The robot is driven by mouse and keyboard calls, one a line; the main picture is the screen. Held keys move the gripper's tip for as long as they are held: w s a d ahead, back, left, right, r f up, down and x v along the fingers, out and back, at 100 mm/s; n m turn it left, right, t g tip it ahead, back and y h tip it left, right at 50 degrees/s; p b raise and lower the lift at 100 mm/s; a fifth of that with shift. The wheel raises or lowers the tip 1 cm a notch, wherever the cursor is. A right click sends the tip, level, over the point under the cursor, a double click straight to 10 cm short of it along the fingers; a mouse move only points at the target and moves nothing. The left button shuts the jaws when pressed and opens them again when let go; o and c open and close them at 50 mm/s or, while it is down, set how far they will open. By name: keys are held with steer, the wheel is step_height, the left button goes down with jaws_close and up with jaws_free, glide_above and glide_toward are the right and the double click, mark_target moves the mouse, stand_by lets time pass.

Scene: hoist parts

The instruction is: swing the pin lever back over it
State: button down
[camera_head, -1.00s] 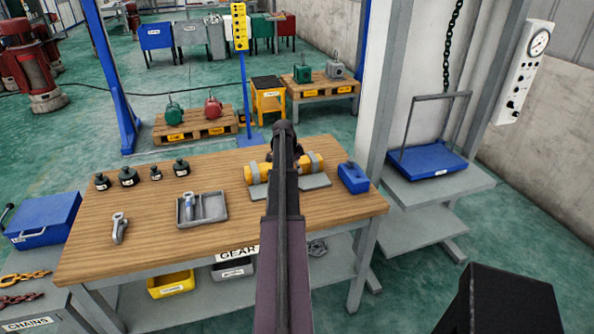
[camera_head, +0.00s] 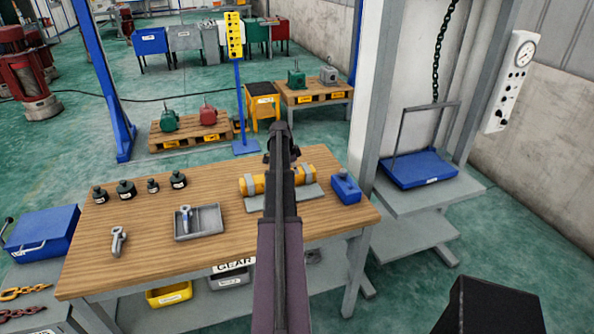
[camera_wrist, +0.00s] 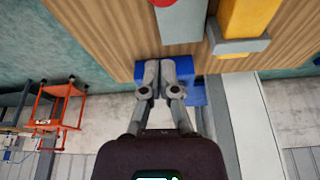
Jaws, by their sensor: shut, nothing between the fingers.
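A yellow cylinder (camera_head: 312,160) with grey bands lies on a grey cradle plate (camera_head: 308,198) on the wooden table. A blue block (camera_head: 346,188) with a small knob on top stands right of it. I cannot make out a pin lever for certain. My arm crosses the middle of the head view and hides part of the cylinder; my gripper's end is dark and small there. In the wrist view my gripper (camera_wrist: 163,72) is shut and empty, with blue surfaces behind its fingers.
A grey tray (camera_head: 210,222) holding a metal part, a loose shackle-like part (camera_head: 117,240) and several dark weights stand at left on the table (camera_head: 145,262). A blue tray with a handle (camera_head: 418,170) sits on a grey stand at right, beside a column.

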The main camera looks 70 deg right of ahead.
steer(key=shift+p+v, duration=1.4)
steer(key=shift+v, duration=0.45)
steer(key=w+a+n+t, duration=0.1)
steer(key=w+a+n, duration=0.3)
steer(key=w+a, duration=0.55)
steer(key=w+a+f+n, duration=0.1)
steer(key=w+a+n, duration=0.35)
steer(key=a, duration=0.95)
steer(key=w+a+n+t, duration=0.1)
steer(key=w+a+n, duration=0.5)
steer(key=a, duration=0.6)
steer(key=s+a+n+t+y, duration=0.1)
steer(key=a+n, duration=1.3)
steer(key=a, duration=2.5)
steer(key=s+y, duration=0.1)
steer(key=s, duration=0.1)
steer(key=shift+s+a+f+b, duration=0.15)
steer(key=shift+s+f+b, duration=0.15)
steer(key=shift+b, duration=0.05)
